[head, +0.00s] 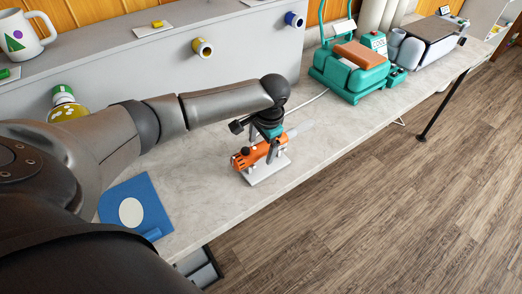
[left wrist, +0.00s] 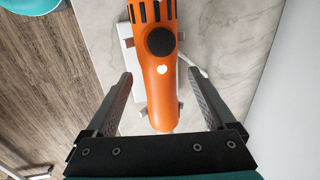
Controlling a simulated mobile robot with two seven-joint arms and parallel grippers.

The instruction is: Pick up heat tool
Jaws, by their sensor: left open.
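The heat tool (head: 254,154) is orange and rests on a white stand (head: 268,172) on the table near its front edge. In the left wrist view the tool (left wrist: 160,85) runs lengthwise between my two fingers. My left gripper (head: 266,140) is directly over the tool in the head view. In the left wrist view my gripper (left wrist: 160,92) is open, with one finger on each side of the orange body and a visible gap on both sides. My right gripper is not in view.
A teal heat press (head: 355,68) stands farther along the table (head: 225,195), with a grey machine beyond it. A blue mat (head: 150,190) with a white oval lies at the left. A grey shelf wall with vinyl rolls (head: 203,48) borders the back.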

